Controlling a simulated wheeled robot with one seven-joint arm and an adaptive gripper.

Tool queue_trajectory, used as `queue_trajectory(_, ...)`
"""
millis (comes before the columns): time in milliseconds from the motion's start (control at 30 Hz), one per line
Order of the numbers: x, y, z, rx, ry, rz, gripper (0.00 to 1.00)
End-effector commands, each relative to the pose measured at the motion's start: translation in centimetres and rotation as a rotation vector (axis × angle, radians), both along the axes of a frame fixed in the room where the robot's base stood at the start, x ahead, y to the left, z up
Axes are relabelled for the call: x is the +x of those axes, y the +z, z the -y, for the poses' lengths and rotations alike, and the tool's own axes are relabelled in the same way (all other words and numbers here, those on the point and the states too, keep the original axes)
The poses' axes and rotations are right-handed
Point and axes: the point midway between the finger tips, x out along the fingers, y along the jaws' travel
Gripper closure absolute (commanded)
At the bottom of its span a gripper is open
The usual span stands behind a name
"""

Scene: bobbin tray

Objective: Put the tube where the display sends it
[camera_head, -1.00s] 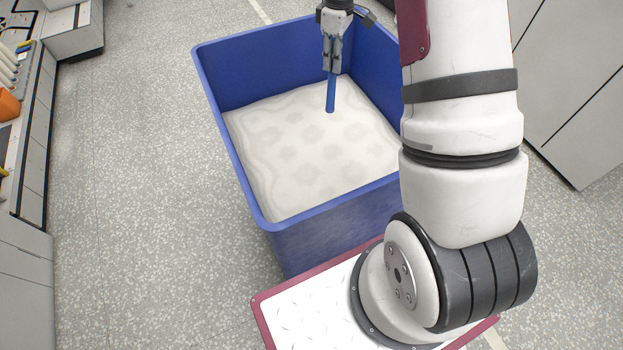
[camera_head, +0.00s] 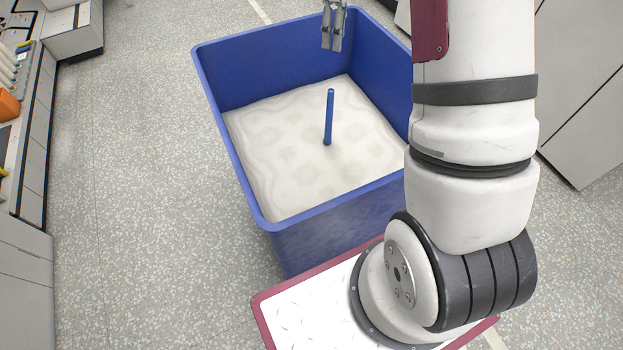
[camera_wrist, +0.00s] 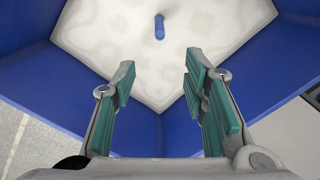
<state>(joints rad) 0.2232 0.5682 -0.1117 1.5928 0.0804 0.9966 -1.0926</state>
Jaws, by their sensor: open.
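A blue tube (camera_head: 328,117) stands nearly upright on the pale padded floor (camera_head: 265,180) of a large blue bin (camera_head: 232,70). Its lower end meets the pale floor. My gripper (camera_head: 332,48) is above and behind the tube in the head view, apart from it. In the wrist view my gripper's teal-padded fingers (camera_wrist: 159,85) are spread with nothing between them. The tube (camera_wrist: 159,27) shows there beyond the fingertips, near the top. No display is visible in these frames.
A workbench with an orange object (camera_head: 8,106) and several pale items runs along the left edge. A grey cabinet (camera_head: 580,90) stands at the right. The speckled floor left of the bin is clear.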

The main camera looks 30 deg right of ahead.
Motion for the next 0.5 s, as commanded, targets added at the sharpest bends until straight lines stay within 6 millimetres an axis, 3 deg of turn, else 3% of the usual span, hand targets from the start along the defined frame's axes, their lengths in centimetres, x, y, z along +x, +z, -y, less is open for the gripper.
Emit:
queue_trajectory(200,0.1,3.6,0.0,-0.001,0.002,0.001,0.6)
queue_trajectory(500,0.0,4.9,0.0,0.0,0.002,-0.001,0.6)
